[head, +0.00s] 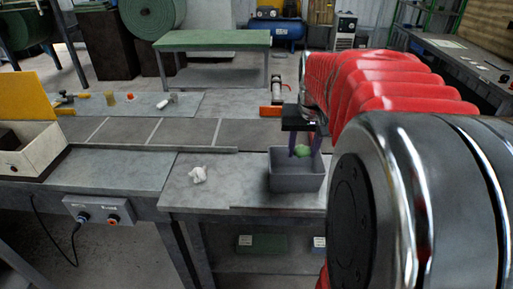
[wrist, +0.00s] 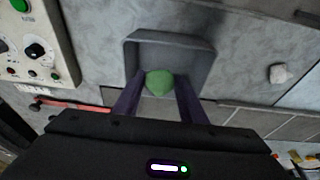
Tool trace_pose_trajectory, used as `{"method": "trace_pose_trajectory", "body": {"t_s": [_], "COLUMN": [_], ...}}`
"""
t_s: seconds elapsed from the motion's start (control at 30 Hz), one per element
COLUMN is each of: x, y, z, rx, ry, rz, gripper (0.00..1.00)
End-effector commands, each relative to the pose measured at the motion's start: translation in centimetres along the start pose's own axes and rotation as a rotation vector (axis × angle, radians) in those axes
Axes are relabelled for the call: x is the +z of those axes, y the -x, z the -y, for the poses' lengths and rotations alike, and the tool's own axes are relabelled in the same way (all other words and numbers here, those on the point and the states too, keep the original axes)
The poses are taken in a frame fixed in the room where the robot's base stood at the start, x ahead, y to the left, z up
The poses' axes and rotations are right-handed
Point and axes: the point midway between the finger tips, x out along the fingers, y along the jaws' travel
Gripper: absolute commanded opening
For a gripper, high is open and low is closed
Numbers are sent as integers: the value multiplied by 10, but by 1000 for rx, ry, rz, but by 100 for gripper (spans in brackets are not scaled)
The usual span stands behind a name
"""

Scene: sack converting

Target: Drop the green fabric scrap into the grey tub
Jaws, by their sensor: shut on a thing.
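The green fabric scrap (head: 302,150) is a small rounded piece between the fingers of my gripper (head: 301,146). My gripper is shut on it, and the scrap also shows in the wrist view (wrist: 159,83) between the two purple fingers (wrist: 158,92). The grey tub (head: 297,182) is an open rectangular box on the metal table. In the head view the scrap appears at the tub's opening, near its back rim. In the wrist view the tub (wrist: 205,62) lies beyond and around the scrap. I cannot tell the exact height of the scrap above the tub floor.
A crumpled white scrap (head: 198,174) lies on the table (head: 240,170) left of the tub. A control box (head: 98,209) hangs on the table front. A cream bin (head: 32,150) stands at the left. A control panel (wrist: 40,45) shows in the wrist view. The table between white scrap and tub is clear.

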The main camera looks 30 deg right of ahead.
Motion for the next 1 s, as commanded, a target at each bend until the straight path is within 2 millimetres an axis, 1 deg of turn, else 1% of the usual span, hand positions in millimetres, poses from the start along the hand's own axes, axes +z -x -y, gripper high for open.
{"method": "trace_pose_trajectory", "body": {"t_s": [0.1,0.2,0.33,0.6,0.63,0.9,1.0], "x": [3,5,6,6,6,6,6], "y": [-11,-18,-21,-22,-22,-22,-22], "z": [0,0,0,-1,-1,-1,-1], "rx": [0,0,0,0,0,1,1], "ry": [0,-1,-1,-1,-2,-2,-2], "rz": [2,1,0,-1,-1,-1,-1], "gripper": [17,17,17,17,40,59,60]}}
